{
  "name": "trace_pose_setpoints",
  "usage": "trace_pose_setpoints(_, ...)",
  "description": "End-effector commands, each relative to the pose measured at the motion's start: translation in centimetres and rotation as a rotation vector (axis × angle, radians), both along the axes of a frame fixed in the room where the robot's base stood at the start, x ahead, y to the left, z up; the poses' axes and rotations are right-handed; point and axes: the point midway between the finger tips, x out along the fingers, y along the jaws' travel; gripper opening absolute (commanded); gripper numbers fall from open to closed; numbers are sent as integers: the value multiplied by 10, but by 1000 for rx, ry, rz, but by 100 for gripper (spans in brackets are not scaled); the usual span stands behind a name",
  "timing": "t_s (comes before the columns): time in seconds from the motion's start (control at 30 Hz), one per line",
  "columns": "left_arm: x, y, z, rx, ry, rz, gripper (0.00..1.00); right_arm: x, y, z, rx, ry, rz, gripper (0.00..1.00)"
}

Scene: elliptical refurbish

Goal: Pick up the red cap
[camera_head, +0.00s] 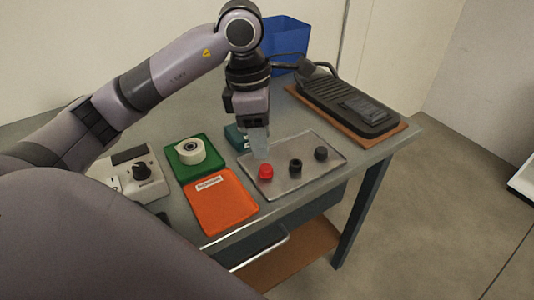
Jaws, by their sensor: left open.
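The red cap (265,171) stands on the left part of a metal tray (318,173) on the workbench. Two black caps stand on the same tray to its right, one in the middle (295,166) and one farther right (320,154). My left gripper (260,150) points down just above and behind the red cap. It is open, and a small gap seems to lie between its fingertips and the cap. The fingers look pale and partly blend with the tray. My right gripper is not in view.
Left of the metal tray lie an orange tray (222,212) and a green tray (184,169) with a white tape roll (190,151). A grey device with a knob (141,172) is farther left. A blue bin (287,40) and a dark device (350,102) on a brown board are behind.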

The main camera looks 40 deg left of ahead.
Motion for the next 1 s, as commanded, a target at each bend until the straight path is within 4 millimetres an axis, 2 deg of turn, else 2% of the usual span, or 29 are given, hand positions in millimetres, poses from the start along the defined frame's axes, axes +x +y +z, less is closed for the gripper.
trace_pose_setpoints(0.17,0,0,-5,4,0,1,44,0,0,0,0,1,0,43)
trace_pose_setpoints(0.37,1,-2,-23,2,2,2,44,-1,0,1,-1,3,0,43)
trace_pose_setpoints(0.7,4,-8,-66,2,1,0,44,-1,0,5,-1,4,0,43)
trace_pose_setpoints(1.0,4,-8,-71,2,-1,0,44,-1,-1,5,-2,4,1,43)
